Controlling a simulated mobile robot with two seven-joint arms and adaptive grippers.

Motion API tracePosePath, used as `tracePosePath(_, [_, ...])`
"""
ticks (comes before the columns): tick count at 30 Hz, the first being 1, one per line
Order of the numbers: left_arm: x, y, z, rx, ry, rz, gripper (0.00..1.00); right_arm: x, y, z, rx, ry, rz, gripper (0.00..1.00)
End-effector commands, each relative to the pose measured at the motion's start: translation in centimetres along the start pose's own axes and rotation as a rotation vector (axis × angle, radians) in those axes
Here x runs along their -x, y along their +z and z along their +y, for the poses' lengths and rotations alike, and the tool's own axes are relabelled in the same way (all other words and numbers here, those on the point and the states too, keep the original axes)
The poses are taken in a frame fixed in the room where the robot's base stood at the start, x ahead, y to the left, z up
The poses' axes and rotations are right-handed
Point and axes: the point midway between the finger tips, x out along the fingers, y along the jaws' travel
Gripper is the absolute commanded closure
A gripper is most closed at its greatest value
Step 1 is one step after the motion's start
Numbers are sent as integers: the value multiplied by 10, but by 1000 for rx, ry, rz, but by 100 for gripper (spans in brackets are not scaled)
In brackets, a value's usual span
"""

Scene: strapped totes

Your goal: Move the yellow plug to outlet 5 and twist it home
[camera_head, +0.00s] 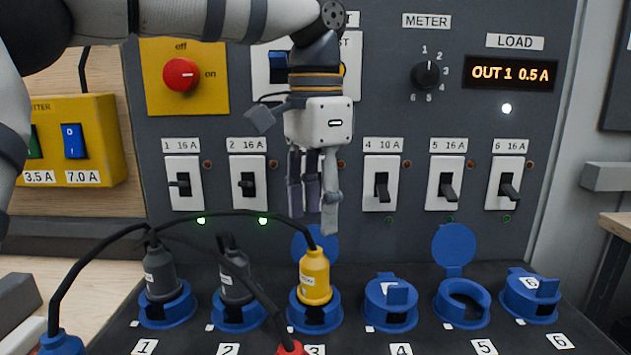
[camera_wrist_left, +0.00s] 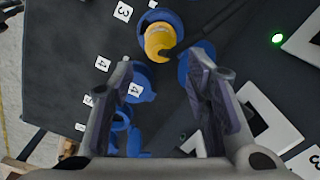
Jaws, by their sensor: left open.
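The yellow plug (camera_head: 315,277) stands upright in blue outlet 3, with a black cable from its top; it also shows in the left wrist view (camera_wrist_left: 158,41). Outlet 5 (camera_head: 463,305) is an empty blue socket with its round lid (camera_head: 454,245) raised. My left gripper (camera_head: 312,212) points down above and behind the yellow plug, in front of the panel. Its fingers are apart and empty; in the left wrist view (camera_wrist_left: 155,75) the plug lies beyond the fingertips. Breaker 3 is mostly hidden behind the gripper. My right gripper is out of view.
Dark plugs stand in outlet 1 (camera_head: 161,272) and outlet 2 (camera_head: 236,278). Outlet 4 (camera_head: 391,302) and outlet 6 (camera_head: 531,295) have lids down. Black cables cross the left side, one to a red plug (camera_head: 290,347) at the bottom edge. The load display (camera_head: 509,74) reads OUT 1 0.5 A.

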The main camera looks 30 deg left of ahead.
Motion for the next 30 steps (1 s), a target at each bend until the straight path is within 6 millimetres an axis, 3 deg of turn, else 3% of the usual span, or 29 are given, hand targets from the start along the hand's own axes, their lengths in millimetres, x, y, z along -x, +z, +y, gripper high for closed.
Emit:
tracePosePath(6, [-56,1,0,0,4,-4,56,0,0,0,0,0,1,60])
tracePosePath(10, [-80,0,0,0,3,-3,56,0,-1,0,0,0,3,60])
tracePosePath(15, [-94,0,0,1,1,0,56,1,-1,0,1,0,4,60])
tracePosePath(23, [-96,0,0,2,1,0,56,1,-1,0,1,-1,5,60])
tracePosePath(28, [-96,0,0,2,0,0,95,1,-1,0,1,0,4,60])
tracePosePath(30, [-96,0,0,2,0,-1,99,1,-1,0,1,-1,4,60])
